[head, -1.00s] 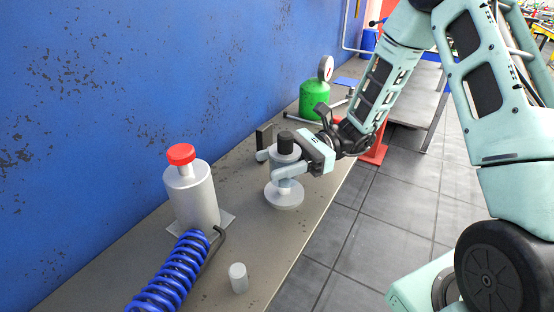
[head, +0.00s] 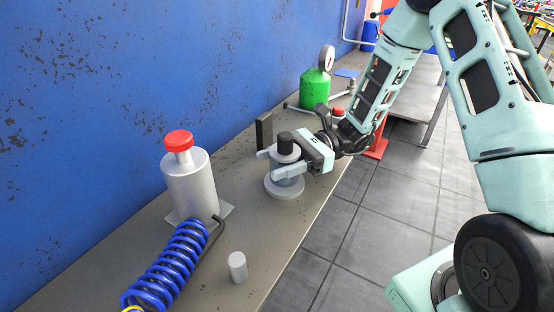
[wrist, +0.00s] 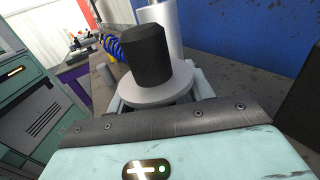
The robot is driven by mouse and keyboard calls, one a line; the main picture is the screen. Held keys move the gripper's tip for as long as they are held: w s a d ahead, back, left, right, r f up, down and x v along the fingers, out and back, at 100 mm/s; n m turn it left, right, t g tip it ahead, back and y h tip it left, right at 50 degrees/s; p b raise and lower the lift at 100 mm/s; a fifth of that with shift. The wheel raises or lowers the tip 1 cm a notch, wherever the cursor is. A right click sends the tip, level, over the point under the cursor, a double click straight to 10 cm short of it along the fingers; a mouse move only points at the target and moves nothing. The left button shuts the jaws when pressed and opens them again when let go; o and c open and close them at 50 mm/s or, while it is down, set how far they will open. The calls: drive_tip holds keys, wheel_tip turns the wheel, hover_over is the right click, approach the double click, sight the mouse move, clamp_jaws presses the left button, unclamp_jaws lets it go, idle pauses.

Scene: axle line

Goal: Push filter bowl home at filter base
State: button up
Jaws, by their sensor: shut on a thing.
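The filter bowl is a grey cylinder with a black knob on top (head: 285,146). In the wrist view its black knob (wrist: 148,55) stands above a pale round top. My gripper (head: 275,164) is shut on the bowl, with one finger on each side. The filter base is a pale round disc (head: 284,190) on the bench, directly below the bowl. The bowl is upright and its lower end is at the base. The fingers partly cover the join, so I cannot tell whether it is fully seated.
A grey cylinder with a red cap (head: 190,185) stands left on the bench (head: 215,265), near a blue coil (head: 170,262) and a small grey cylinder (head: 237,266). A dark upright plate (head: 264,131) stands just behind my gripper. A green bottle (head: 314,88) is further back.

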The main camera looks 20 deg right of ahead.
drive_tip(key=shift+f, duration=0.3)
drive_tip(key=shift+f, duration=0.1)
drive_tip(key=o, duration=1.1)
drive_tip(key=d+b, duration=0.1)
drive_tip(key=d, duration=0.4)
drive_tip(key=w+d+b, duration=0.1)
drive_tip(key=d, duration=0.5)
drive_tip(key=w+d+b, duration=0.1)
drive_tip(key=d, duration=0.5)
drive_tip(key=shift+d, duration=0.15)
drive_tip(key=shift+s, duration=0.1)
